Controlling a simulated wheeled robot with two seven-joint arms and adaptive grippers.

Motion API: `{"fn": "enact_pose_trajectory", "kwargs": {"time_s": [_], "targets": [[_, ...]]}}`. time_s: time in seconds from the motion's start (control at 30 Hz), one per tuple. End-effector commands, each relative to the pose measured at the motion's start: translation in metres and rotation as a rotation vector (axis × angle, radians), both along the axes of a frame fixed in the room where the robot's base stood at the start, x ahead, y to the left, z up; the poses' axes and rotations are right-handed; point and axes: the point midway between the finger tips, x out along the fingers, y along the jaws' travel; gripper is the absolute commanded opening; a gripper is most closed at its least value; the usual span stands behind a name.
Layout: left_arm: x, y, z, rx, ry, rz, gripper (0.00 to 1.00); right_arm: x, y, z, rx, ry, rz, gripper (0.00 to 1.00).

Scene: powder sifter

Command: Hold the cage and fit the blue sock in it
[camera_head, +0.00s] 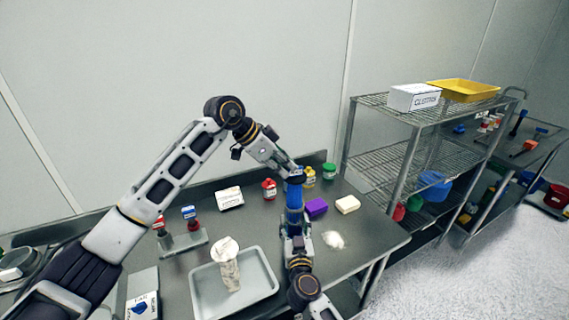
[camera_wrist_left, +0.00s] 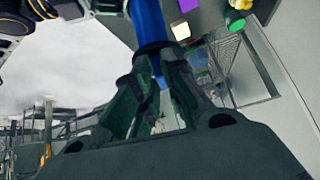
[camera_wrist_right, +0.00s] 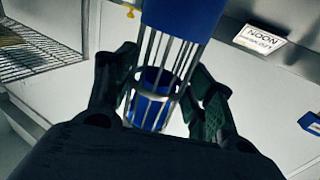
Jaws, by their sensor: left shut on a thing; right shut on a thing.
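The blue sock (camera_head: 294,197) is a long upright tube between my two grippers. My left gripper (camera_head: 294,177) is shut on its upper end from above; the sock also shows between the fingers in the left wrist view (camera_wrist_left: 148,22). My right gripper (camera_head: 293,236) is below and shut on the cage, whose silver bars and ring show in the right wrist view (camera_wrist_right: 160,60). There the sock (camera_wrist_right: 183,12) meets the top of the bars, and blue shows inside the lower ring. The cage is mostly hidden in the head view. I cannot tell how deep the sock sits.
A grey tray (camera_head: 270,288) with a pale cylinder (camera_head: 229,270) lies to the left on the table. A purple block (camera_head: 316,207), a tan block (camera_head: 347,204), white powder (camera_head: 333,240) and small jars stand close to the right and behind. A wire shelf (camera_head: 408,125) stands further right.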

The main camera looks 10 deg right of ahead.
Motion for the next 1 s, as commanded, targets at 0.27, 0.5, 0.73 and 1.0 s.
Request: {"fn": "enact_pose_trajectory", "kwargs": {"time_s": [0.27,0.5,0.73,1.0], "targets": [[0.0,0.0,0.0,-0.001,-0.001,-0.001,0.0,0.0,0.0,0.0,0.0,0.0,0.0,0.27],[0.0,0.0,-0.002,0.0,0.0,0.0,0.0,0.0,0.0,0.0,0.0,0.0,0.0,0.27],[0.0,0.0,-0.009,0.0,0.0,0.0,0.0,0.0,0.0,0.0,0.0,0.0,0.0,0.27],[0.0,0.0,-0.017,-0.001,0.0,0.0,0.0,0.0,0.0,0.0,0.0,0.0,0.0,0.27]]}}
